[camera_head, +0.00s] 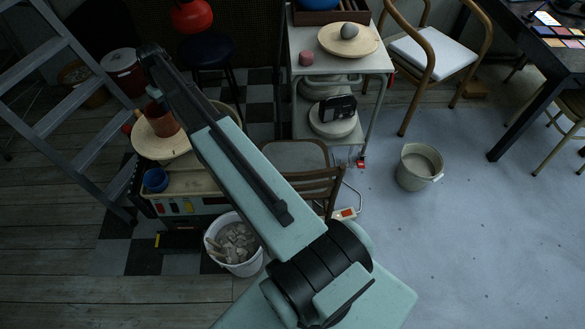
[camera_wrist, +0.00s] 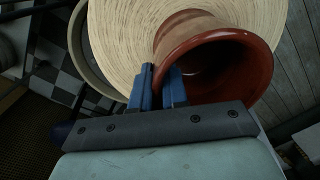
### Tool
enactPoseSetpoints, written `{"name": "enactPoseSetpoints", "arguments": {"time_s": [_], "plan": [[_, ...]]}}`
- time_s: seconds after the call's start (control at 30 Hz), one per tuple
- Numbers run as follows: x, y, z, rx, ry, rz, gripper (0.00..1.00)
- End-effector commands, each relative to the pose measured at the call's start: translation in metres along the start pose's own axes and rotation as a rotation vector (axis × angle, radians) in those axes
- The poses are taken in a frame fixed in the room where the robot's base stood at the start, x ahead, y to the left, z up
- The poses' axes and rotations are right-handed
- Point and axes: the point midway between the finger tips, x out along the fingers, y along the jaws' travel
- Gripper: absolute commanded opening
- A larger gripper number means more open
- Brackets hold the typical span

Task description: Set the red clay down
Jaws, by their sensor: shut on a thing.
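The red clay is a red-brown, flared hollow pot (camera_wrist: 228,60) in the wrist view, its wide mouth facing the camera. My gripper (camera_wrist: 160,85) has blue fingers closed on the near left part of its rim. The pot is over a pale round ridged board (camera_wrist: 128,38). In the head view the pot (camera_head: 162,119) shows at the left, over the round board (camera_head: 146,146). I cannot tell whether its base touches the board. My gripper cannot be made out in the head view, where my arm crosses the scene.
A blue bowl (camera_head: 155,180) stands in front of the round board. A white bucket of grey chunks (camera_head: 243,268) is on the floor below. A brown chair (camera_head: 300,158) and a white cart (camera_head: 375,62) are to the right.

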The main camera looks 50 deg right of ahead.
Motion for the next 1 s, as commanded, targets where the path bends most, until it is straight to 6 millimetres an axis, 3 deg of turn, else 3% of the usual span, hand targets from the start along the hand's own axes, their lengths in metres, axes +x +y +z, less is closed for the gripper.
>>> {"name": "enactPoseSetpoints", "arguments": {"time_s": [0.03,0.2,0.6,0.77,1.0], "plan": [[-0.01,-0.015,0.018,0.027,0.003,0.0,0.0],[-0.031,-0.045,0.045,0.094,0.005,-0.001,0.0],[-0.057,-0.084,0.093,0.093,0.004,-0.001,0.0],[-0.054,-0.077,0.102,0.032,0.001,0.0,0.0],[-0.037,-0.049,0.105,-0.056,-0.002,0.002,0.0]]}}
